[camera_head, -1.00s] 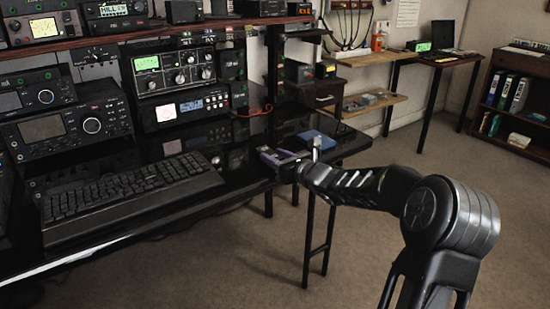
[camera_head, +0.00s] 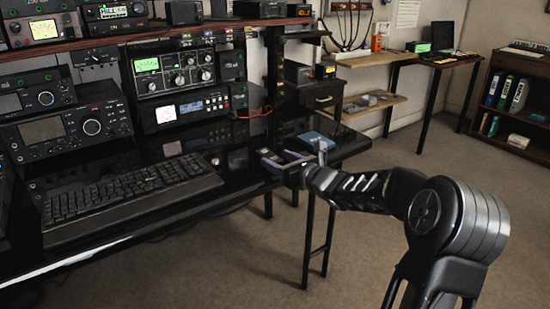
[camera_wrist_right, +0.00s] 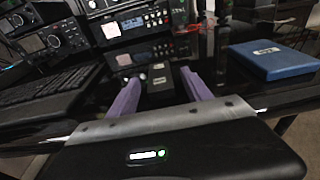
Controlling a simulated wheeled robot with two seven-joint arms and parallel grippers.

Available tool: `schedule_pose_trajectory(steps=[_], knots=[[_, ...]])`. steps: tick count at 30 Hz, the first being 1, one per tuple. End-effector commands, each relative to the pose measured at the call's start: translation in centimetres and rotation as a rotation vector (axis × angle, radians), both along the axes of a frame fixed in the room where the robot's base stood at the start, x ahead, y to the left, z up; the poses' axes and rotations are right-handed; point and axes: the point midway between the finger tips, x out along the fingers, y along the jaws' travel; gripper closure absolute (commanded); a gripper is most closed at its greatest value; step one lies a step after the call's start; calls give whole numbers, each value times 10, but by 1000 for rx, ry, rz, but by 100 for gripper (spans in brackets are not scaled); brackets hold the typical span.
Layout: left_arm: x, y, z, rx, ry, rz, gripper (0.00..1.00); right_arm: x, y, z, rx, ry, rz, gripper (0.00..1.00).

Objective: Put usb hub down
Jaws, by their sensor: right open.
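A small dark box with a pale label, likely the usb hub (camera_wrist_right: 158,80), rests on the glossy black desk (camera_head: 222,205). In the right wrist view it lies between the purple fingers, near their tips. My right gripper (camera_head: 272,158) is open, low over the desk's right part. Its fingers (camera_wrist_right: 161,76) stand apart on either side of the box, with visible gaps. In the head view the small dark box is hard to make out among the fingers. My left gripper is not in view.
A blue box (camera_head: 318,140) lies on the desk just behind and right of my right gripper; it also shows in the right wrist view (camera_wrist_right: 272,62). A black keyboard (camera_head: 130,190) lies to the left. Radios (camera_head: 185,108) stand behind. The desk's front edge is close.

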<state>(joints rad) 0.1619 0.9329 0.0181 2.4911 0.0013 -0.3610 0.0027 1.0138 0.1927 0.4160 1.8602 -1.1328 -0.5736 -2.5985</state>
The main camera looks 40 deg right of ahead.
Motion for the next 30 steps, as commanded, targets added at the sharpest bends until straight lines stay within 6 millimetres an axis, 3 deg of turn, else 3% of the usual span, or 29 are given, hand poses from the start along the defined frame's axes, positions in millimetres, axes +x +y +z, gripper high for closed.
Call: schedule_pose_trajectory(steps=[9,13,18,30], knots=[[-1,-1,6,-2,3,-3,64,-67,1,11,-2,1,-3,42],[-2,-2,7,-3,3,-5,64,-87,2,14,-1,0,-2,42],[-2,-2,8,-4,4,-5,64,-98,3,15,0,0,0,42],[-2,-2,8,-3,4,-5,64,-99,3,15,1,0,0,42]])
